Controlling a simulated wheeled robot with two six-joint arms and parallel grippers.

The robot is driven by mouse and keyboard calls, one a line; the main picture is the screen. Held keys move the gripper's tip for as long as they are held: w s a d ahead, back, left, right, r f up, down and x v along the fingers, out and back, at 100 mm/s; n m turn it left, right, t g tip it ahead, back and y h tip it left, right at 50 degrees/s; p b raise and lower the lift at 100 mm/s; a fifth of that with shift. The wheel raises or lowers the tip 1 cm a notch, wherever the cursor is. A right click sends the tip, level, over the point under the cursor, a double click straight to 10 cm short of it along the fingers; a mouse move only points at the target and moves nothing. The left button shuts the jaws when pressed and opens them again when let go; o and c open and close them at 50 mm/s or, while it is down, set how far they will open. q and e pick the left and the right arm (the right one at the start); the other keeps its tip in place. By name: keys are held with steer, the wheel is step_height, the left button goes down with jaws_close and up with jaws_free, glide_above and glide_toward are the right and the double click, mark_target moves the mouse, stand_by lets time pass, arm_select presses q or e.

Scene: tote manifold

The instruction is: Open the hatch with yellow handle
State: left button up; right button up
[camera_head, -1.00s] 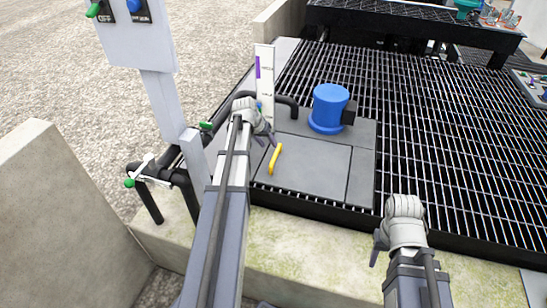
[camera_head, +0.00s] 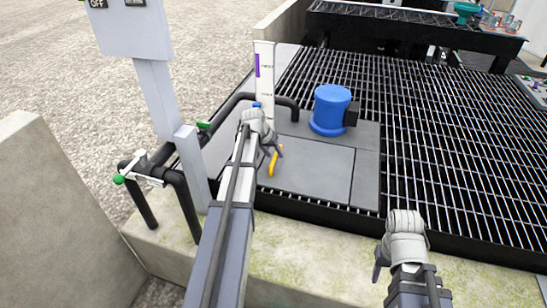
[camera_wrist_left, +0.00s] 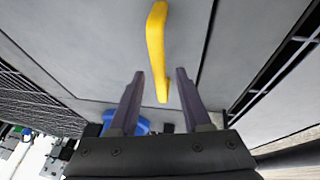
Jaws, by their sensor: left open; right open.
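The hatch (camera_head: 318,172) is a flat grey panel, lying closed among grey plates at the near edge of the grating. Its yellow handle (camera_head: 273,163) is a short bar near the panel's left side. My left gripper (camera_head: 270,150) is over the handle and partly covers it. In the left wrist view the yellow handle (camera_wrist_left: 157,50) runs down to between the two open dark fingertips of my left gripper (camera_wrist_left: 158,75). I cannot tell whether they touch it. My right gripper (camera_head: 378,262) is open and empty in front of the grating's near edge.
A blue motor-like cylinder (camera_head: 331,108) stands on the plates behind the hatch. Dark pipes (camera_head: 180,190) with green-handled valves and a grey post (camera_head: 160,95) stand at the left. A black grating (camera_head: 455,150) spreads to the right. A concrete ledge (camera_head: 310,245) runs along the front.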

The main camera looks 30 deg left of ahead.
arm_select(q)
jaws_close()
stand_by(0.3)
steer(key=shift+r, duration=0.1)
stand_by(1.0)
